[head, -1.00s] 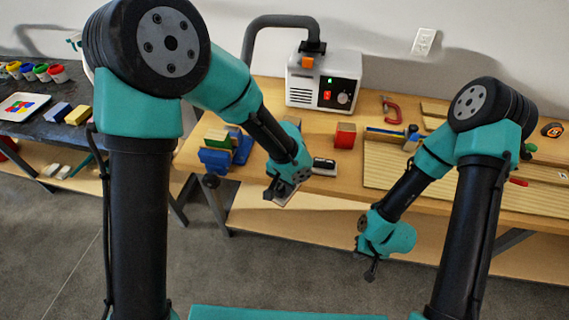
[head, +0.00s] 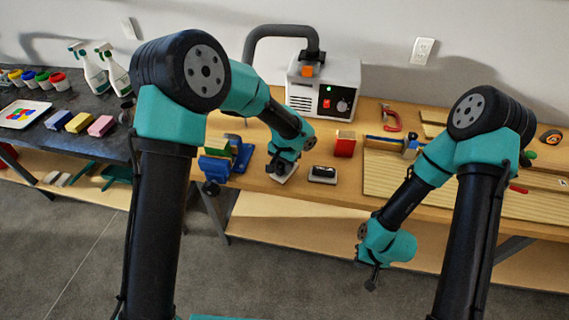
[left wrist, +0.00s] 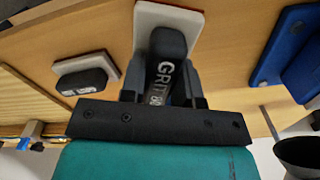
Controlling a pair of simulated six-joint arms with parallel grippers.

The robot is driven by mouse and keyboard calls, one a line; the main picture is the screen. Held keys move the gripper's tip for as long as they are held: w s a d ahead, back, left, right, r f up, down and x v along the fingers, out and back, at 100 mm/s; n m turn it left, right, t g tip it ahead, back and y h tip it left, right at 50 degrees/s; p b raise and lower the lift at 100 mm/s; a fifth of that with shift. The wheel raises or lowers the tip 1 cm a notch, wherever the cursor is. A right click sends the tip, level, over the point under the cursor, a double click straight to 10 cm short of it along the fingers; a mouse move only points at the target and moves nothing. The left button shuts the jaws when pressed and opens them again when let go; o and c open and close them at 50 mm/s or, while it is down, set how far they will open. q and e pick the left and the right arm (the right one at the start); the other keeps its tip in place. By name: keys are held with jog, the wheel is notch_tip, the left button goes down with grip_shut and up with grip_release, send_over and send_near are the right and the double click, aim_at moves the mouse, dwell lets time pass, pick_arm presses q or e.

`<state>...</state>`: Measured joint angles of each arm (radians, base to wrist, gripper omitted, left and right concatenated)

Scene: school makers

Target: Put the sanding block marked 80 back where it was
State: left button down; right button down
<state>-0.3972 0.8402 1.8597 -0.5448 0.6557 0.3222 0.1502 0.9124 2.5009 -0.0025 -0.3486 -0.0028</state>
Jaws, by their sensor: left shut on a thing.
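My left gripper (left wrist: 163,95) is shut on the black handle of a sanding block (left wrist: 168,48) lettered GRIT 80, with a pale pad underneath. In the head view that block (head: 286,178) shows only as a pale patch below the left gripper (head: 280,172), at the front part of the wooden bench top. The gripper hides most of it, and I cannot tell if the pad touches the bench. A second sanding block (head: 322,174) lies just to its right, also in the left wrist view (left wrist: 85,77). My right gripper (head: 373,282) hangs in front of the bench, its jaws too small to judge.
A blue vise-like fixture (head: 222,160) stands left of the left gripper. A red-sided block (head: 345,146) and a white power unit (head: 322,84) stand behind. A ribbed wooden panel (head: 400,183) lies to the right. Bare bench top surrounds the two sanding blocks.

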pick_arm(q)
jog(key=w, duration=0.3)
jog(key=shift+w+a+f, duration=0.15)
jog(key=shift+w+f, duration=0.05)
jog(key=shift+w, duration=0.2)
jog(key=shift+f, duration=1.75)
jog(key=shift+f, duration=0.1)
jog(key=c, duration=0.8)
grip_release()
jog(key=shift+c, duration=0.2)
notch_tip(320, 180, up, 12)
